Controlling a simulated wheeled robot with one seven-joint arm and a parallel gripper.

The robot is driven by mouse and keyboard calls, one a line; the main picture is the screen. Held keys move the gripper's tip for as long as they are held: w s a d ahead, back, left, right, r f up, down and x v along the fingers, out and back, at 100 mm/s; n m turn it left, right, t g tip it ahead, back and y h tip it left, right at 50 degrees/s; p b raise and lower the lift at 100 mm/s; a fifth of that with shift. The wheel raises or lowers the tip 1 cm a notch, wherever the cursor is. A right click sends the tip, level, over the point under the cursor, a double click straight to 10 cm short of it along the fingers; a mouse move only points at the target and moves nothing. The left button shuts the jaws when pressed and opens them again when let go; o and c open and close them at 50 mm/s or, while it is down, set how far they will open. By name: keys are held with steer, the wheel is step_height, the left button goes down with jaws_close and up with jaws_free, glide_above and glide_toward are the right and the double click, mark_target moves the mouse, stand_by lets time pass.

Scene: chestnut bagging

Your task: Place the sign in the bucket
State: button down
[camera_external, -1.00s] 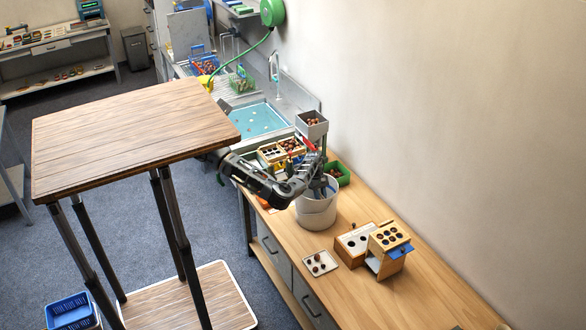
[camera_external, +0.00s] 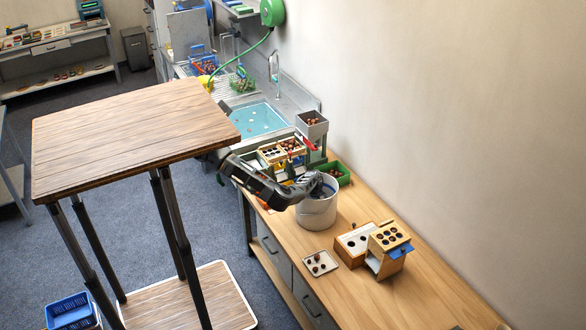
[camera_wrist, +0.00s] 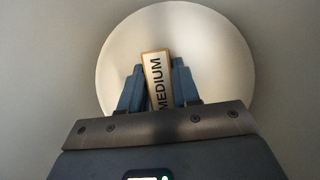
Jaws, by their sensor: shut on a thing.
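The sign, a small wood-edged plate reading "MEDIUM" (camera_wrist: 157,80), is between the two blue fingers of my gripper (camera_wrist: 157,88) in the wrist view. My gripper is shut on it. The white bucket (camera_external: 317,212) stands on the wooden bench in the external view, and my gripper (camera_external: 318,190) points down into its mouth. In the wrist view the bucket's pale round bottom (camera_wrist: 220,60) lies below the sign, with its grey wall around. I cannot tell whether the sign touches the bottom. The sign is hidden in the external view.
On the wooden bench (camera_external: 425,285), a small tray of chestnuts (camera_external: 320,263) and wooden hole boxes (camera_external: 388,240) stand right of the bucket. A green bin (camera_external: 337,172), a hopper stand (camera_external: 312,125) and a sorting tray (camera_external: 283,149) stand behind it. The bench's right front is clear.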

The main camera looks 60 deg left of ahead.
steer(key=shift+f, duration=0.1)
steer(key=c, duration=0.8)
jaws_free()
steer(key=v, duration=0.7)
steer(key=shift+a+r, duration=0.1)
steer(key=shift+r, duration=0.25)
steer(key=shift+r, duration=0.1)
